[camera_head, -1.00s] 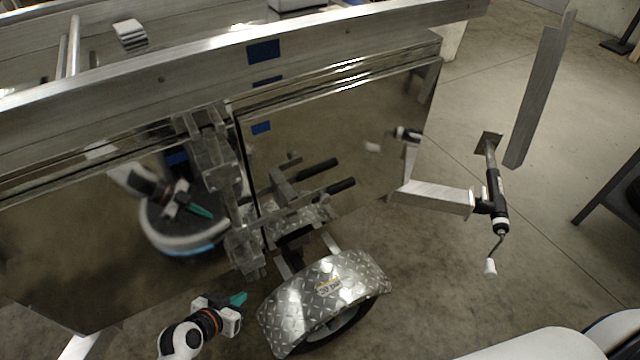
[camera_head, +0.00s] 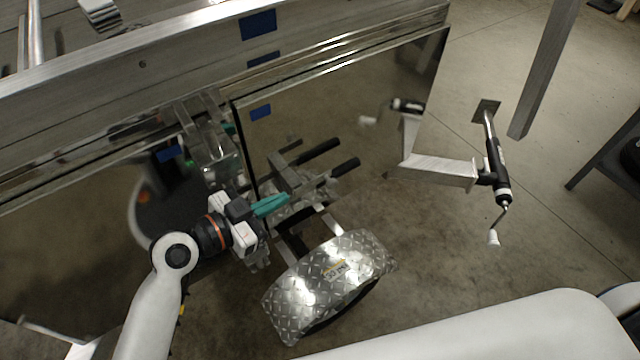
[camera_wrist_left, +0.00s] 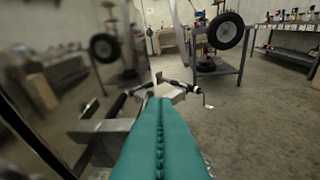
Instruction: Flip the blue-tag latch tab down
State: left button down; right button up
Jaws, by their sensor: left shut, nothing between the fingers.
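My left gripper (camera_head: 272,204) has its teal fingers closed together with nothing between them; they also fill the bottom middle of the left wrist view (camera_wrist_left: 160,125). In the head view the fingertips appear just below and left of a metal latch assembly (camera_head: 283,172) on the shiny trailer panel. Two black-gripped handles (camera_head: 320,151) extend right from that assembly. Contact cannot be told. A blue tag (camera_head: 261,112) is on the panel above the latch. Which piece is the latch tab is unclear. In the wrist view, metal latch parts (camera_wrist_left: 100,127) lie left of the fingers. My right gripper is out of view.
A diamond-plate wheel fender (camera_head: 330,285) is below the latch. A trailer jack with a crank (camera_head: 495,175) stands to the right. The panel (camera_head: 385,90) mirrors its surroundings. Concrete floor (camera_head: 450,245) is open between fender and jack.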

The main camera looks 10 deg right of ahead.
pick_arm(q)
jog(key=f+b+x, duration=0.2)
jog(key=b+x, duration=0.2)
jog(key=x, duration=0.8)
jog(key=shift+a+f, duration=0.2)
jog(key=shift+f, duration=0.25)
jog(key=shift+w, duration=0.1)
